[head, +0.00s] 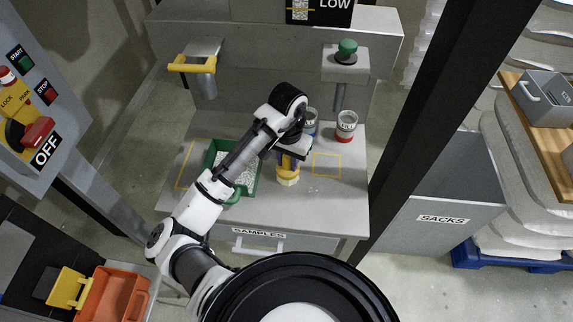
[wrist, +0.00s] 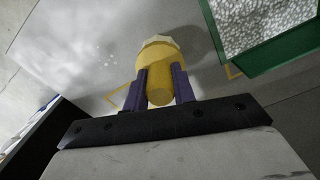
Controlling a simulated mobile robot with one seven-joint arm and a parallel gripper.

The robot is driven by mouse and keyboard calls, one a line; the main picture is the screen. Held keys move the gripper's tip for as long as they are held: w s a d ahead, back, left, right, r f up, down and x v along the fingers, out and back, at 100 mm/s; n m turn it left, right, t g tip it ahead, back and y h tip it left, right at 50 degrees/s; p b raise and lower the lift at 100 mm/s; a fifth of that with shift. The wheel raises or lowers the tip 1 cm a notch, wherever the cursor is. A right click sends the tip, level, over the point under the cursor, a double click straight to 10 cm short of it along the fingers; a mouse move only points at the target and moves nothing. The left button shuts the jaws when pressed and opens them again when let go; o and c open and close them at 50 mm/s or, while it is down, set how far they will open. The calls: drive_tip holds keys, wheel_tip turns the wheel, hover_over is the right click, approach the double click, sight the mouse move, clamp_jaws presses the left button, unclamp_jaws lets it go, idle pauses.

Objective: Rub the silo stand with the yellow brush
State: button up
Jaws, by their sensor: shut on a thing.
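My gripper (head: 289,161) is shut on the yellow brush (head: 288,176) above the bench top of the grey silo stand (head: 300,217). In the wrist view the purple fingers of my gripper (wrist: 161,86) clasp the brush's yellow handle (wrist: 160,65) from both sides. The brush's pale bristle end points away from the wrist, down toward the grey top (wrist: 75,45). I cannot tell whether the bristles touch it. Small pale specks lie on the top beside the brush.
A green tray of white pellets (head: 209,160) stands just left of the brush. Two cans, one with a red band (head: 346,127), stand behind. A yellow outlined square (head: 327,165) marks the top to the right. A dark post (head: 440,120) rises at right.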

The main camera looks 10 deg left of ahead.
drive_tip(key=shift+w, duration=0.4)
wheel_tip(320, 180, up, 4)
drive_tip(key=p, duration=0.4)
drive_tip(key=shift+r, duration=0.95)
drive_tip(key=shift+r, duration=1.5)
